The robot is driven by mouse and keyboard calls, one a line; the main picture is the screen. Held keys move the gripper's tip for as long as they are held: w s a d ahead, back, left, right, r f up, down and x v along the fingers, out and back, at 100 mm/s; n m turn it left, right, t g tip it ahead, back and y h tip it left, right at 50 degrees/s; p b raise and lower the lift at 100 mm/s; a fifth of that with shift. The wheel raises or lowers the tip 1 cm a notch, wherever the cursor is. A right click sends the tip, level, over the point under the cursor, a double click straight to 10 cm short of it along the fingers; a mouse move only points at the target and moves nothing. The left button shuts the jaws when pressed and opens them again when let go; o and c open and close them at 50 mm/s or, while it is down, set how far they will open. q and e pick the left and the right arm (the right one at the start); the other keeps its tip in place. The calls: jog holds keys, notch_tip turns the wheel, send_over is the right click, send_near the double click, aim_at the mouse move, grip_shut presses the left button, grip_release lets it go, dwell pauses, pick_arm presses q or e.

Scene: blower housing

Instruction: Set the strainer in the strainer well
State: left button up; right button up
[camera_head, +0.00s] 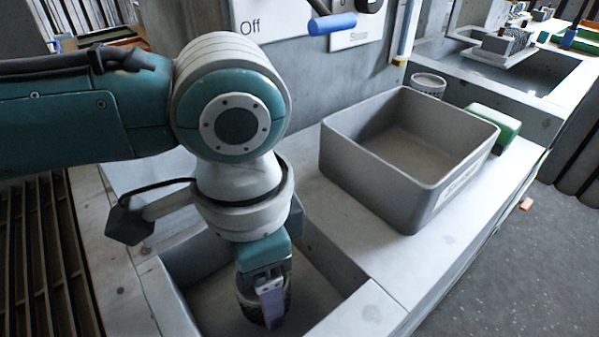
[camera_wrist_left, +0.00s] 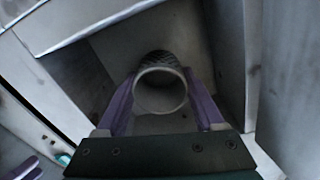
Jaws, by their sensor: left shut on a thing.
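The strainer, a short open cylinder with a dark mesh wall and a pale rim, shows in the left wrist view (camera_wrist_left: 161,64) and, partly hidden, in the head view (camera_head: 249,306). My left gripper (camera_head: 268,303) is shut on it, with a purple finger on each side in the left wrist view (camera_wrist_left: 160,95). The strainer is upright, low inside a square grey well (camera_head: 340,312). I cannot tell whether it touches the well floor. Purple strips at the lower left of the left wrist view may be my right gripper (camera_wrist_left: 24,168); its state is unclear.
A grey open bin (camera_head: 455,185) stands on the counter beyond the well. A green-topped block (camera_head: 494,122) and a small round pot (camera_head: 428,84) stand behind it. A wall with an "Off" sign (camera_head: 262,18) and blue handle (camera_head: 332,23) rises behind my arm. A dark grate (camera_head: 40,250) lies left.

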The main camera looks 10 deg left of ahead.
dwell(0.3)
pick_arm(q)
jog(key=o, duration=1.5)
jog(key=shift+f, duration=0.1)
notch_tip(320, 180, up, 10)
jog(key=p, duration=0.2)
jog(key=shift+p, duration=0.35)
